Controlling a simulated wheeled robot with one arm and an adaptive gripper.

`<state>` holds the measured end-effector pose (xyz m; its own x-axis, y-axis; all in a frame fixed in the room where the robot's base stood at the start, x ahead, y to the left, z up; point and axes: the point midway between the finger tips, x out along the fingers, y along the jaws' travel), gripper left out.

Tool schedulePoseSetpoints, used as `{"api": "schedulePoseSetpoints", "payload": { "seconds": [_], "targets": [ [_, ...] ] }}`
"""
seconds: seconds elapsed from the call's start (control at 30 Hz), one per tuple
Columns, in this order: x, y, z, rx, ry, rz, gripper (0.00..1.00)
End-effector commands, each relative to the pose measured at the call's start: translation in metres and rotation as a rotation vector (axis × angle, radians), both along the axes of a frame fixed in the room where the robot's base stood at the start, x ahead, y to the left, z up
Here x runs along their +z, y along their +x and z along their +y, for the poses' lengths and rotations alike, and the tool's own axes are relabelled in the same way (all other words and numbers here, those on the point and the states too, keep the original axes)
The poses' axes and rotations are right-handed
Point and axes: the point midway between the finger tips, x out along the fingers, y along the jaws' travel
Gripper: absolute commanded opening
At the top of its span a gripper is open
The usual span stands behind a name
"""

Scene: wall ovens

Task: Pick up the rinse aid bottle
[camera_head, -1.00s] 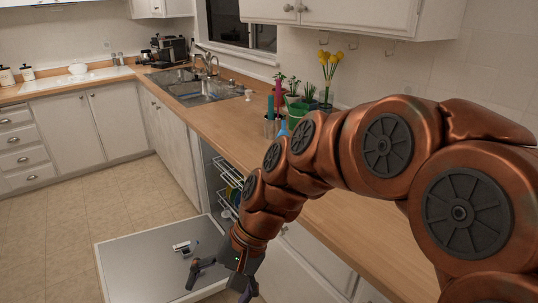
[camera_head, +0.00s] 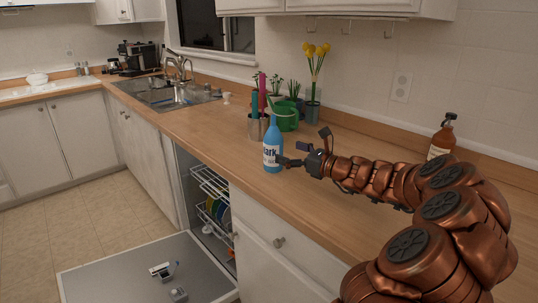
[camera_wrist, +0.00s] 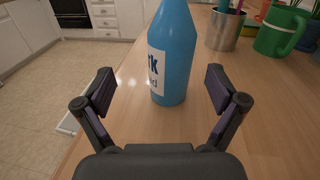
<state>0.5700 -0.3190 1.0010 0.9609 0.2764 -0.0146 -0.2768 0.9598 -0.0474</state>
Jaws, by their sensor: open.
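The rinse aid bottle is most likely the blue bottle (camera_head: 273,143) with a white label, standing upright on the wooden counter near its front edge. Only part of the label's lettering is readable. In the wrist view the blue bottle (camera_wrist: 174,55) stands ahead of my gripper (camera_wrist: 160,92), roughly centred between its spread fingers, with its top cut off. My gripper (camera_head: 301,150) is open and empty, level above the counter, just to the right of the bottle in the head view.
A metal holder (camera_head: 257,127) with coloured utensils and a green watering can (camera_head: 285,113) stand close behind the bottle. A brown bottle (camera_head: 443,137) stands at right. Below, the dishwasher door (camera_head: 130,275) is open. The counter (camera_head: 205,120) toward the sink is clear.

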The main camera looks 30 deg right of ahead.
Motion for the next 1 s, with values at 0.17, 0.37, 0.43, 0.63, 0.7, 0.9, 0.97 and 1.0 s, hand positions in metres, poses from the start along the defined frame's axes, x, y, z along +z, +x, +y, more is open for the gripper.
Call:
{"api": "schedulePoseSetpoints", "payload": {
  "seconds": [0.17, 0.37, 0.43, 0.63, 0.7, 0.9, 0.97, 1.0],
  "targets": [
    [-0.008, 0.001, -0.02, -0.045, 0.05, -0.001, 0.95],
    [-0.008, 0.019, -0.013, -0.041, 0.053, 0.0, 0.95],
    [-0.008, 0.024, -0.011, -0.04, 0.052, -0.001, 0.95],
    [-0.01, 0.044, 0.0, -0.038, 0.053, -0.001, 0.95],
    [-0.01, 0.052, 0.004, -0.038, 0.052, -0.001, 0.95],
    [-0.01, 0.07, 0.008, -0.041, 0.051, -0.002, 0.95],
    [-0.009, 0.072, 0.008, -0.043, 0.051, -0.003, 0.95],
    [-0.009, 0.073, 0.008, -0.043, 0.051, -0.003, 0.95]
  ]
}}
